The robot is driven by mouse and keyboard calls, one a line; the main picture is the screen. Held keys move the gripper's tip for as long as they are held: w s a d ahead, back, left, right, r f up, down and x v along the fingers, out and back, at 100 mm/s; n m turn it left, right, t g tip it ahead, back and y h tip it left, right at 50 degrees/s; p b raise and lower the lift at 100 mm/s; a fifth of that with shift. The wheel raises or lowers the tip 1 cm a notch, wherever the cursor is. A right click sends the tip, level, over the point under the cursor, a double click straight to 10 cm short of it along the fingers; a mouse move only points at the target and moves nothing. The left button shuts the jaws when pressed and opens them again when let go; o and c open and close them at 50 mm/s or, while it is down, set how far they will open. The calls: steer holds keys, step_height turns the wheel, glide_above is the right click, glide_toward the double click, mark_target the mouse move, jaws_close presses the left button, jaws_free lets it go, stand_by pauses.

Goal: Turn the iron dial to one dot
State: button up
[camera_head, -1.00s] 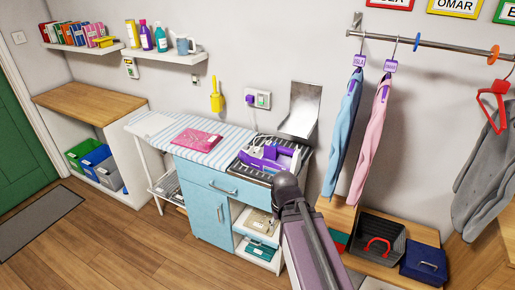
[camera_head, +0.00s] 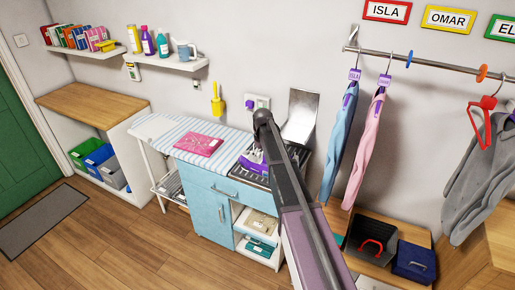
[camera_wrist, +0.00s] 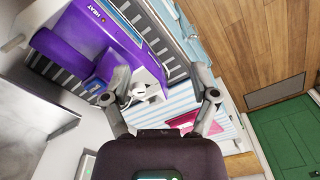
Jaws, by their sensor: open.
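The purple and white iron (camera_head: 249,161) rests on the dark ribbed rack at the right end of the ironing board, partly hidden behind my arm. My arm hides the gripper in the head view.
A pink folded item (camera_head: 198,143) lies on the striped ironing board (camera_head: 160,131). A metal plate (camera_head: 300,115) stands behind the rack, and a wall socket (camera_head: 257,102) is nearby. Blue and pink garments (camera_head: 366,150) hang to the right.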

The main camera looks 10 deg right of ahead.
steer(key=w+r+n+p, duration=0.1)
steer(key=w+r+p, duration=0.2)
steer(key=w, duration=1.1)
steer(key=shift+w+r+n, duration=0.2)
steer(key=shift+r+n, duration=0.2)
steer(key=shift+r, duration=0.1)
steer(key=shift+f, duration=0.2)
step_height(320, 180, down, 13)
steer(key=b, duration=1.3)
steer(key=shift+f+b, duration=0.2)
steer(key=shift+b, duration=0.2)
jaws_close()
